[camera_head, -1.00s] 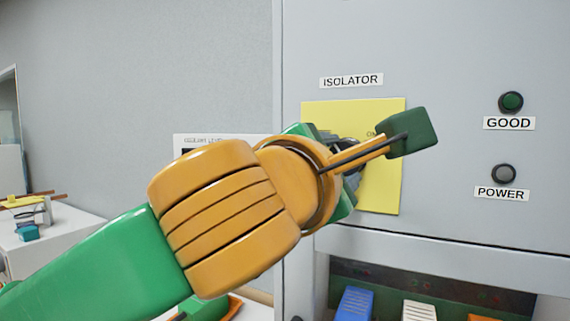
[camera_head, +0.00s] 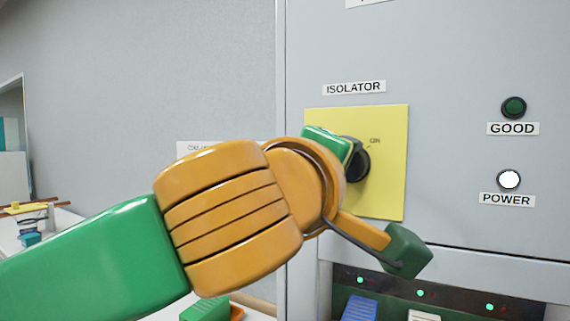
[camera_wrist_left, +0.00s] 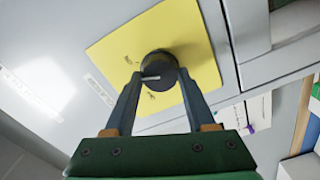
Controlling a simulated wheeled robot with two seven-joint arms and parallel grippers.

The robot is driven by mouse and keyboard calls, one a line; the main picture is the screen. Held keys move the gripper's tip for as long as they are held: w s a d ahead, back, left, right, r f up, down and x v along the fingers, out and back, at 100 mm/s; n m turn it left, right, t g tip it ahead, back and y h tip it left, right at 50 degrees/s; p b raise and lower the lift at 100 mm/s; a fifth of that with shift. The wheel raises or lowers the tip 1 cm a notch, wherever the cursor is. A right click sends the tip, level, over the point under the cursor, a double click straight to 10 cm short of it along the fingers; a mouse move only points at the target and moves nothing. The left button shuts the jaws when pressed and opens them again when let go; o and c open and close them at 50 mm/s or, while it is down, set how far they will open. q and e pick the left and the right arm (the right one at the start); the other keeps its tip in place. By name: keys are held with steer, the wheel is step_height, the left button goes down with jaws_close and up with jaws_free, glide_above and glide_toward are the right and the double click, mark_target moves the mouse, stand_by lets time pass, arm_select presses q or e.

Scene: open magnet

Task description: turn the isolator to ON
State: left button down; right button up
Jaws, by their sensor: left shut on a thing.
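The isolator is a round black knob (camera_head: 358,167) on a yellow plate (camera_head: 385,190), under an ISOLATOR label (camera_head: 354,88). An ON mark shows at the knob's upper right in the head view. In the left wrist view the knob (camera_wrist_left: 160,62) sits between the fingertips of my left gripper (camera_wrist_left: 158,76), which is shut on it. A pale pointer line shows on the knob's face. In the head view my orange wrist hides the fingers and the knob's left part. My right gripper is in neither view.
The POWER lamp (camera_head: 509,180) glows white and the GOOD lamp (camera_head: 514,107) is dark green. A side table (camera_head: 60,225) stands at the far left.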

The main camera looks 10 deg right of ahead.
arm_select(q)
steer(key=shift+r+m, duration=0.15)
steer(key=shift+m, duration=2.05)
steer(key=shift+c, duration=1.8)
jaws_free()
steer(key=shift+o, duration=0.7)
steer(key=shift+w+d, duration=0.1)
steer(key=b+v, duration=0.3)
steer(key=v, duration=0.4)
steer(key=shift+b, duration=0.35)
